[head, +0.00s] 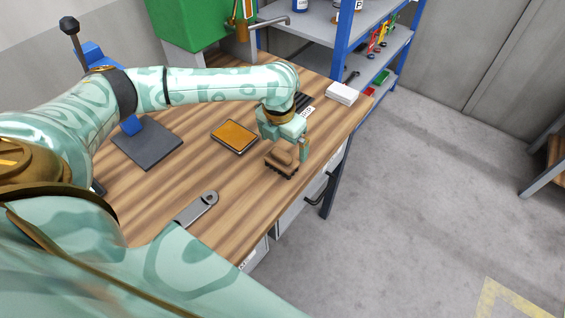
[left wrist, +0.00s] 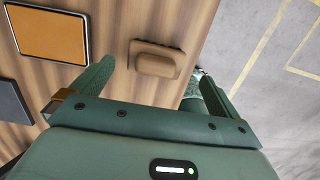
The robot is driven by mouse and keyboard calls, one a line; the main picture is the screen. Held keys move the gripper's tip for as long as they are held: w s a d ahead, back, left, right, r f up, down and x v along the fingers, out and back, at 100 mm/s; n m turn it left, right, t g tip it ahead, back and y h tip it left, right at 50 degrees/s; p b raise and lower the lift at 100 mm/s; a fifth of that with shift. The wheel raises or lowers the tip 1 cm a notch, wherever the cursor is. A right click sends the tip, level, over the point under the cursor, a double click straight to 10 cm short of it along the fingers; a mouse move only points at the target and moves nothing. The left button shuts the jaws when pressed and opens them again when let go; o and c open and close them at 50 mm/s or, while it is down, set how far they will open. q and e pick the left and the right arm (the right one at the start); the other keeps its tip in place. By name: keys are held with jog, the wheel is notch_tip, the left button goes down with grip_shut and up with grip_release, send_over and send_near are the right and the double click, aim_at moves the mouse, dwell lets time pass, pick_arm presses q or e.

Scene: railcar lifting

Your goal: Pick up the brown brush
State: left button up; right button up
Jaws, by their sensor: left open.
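The brown brush (head: 284,157) lies on the wooden workbench (head: 238,185), near its right edge. In the left wrist view the brush (left wrist: 155,62) shows as a rounded brown block on a wider base. My left gripper (head: 286,145) is at the brush, with its fingers spread. In the left wrist view the two green fingers (left wrist: 155,72) stand apart on either side of the brush, and gaps show between them and it. The gripper hides part of the brush in the head view. My right gripper is not in view.
An orange-topped pad (head: 234,136) lies left of the brush. A grey metal tool (head: 198,207) lies nearer on the bench. A blue press with a dark base (head: 147,143) stands at the left. A white stack (head: 341,93) and blue shelf (head: 341,45) are at the back.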

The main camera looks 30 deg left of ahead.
aim_at(281, 153)
pick_arm(q)
jog(key=shift+s+f, duration=0.1)
jog(key=shift+f, duration=0.4)
jog(key=f, duration=0.1)
jog(key=f+b, duration=0.1)
jog(key=f, duration=0.1)
jog(key=f+b, duration=0.1)
jog(key=f, duration=0.1)
jog(key=shift+a+f, duration=0.1)
jog(key=shift+a, duration=0.15)
jog(key=shift+c, duration=0.7)
jog(key=c, duration=0.8)
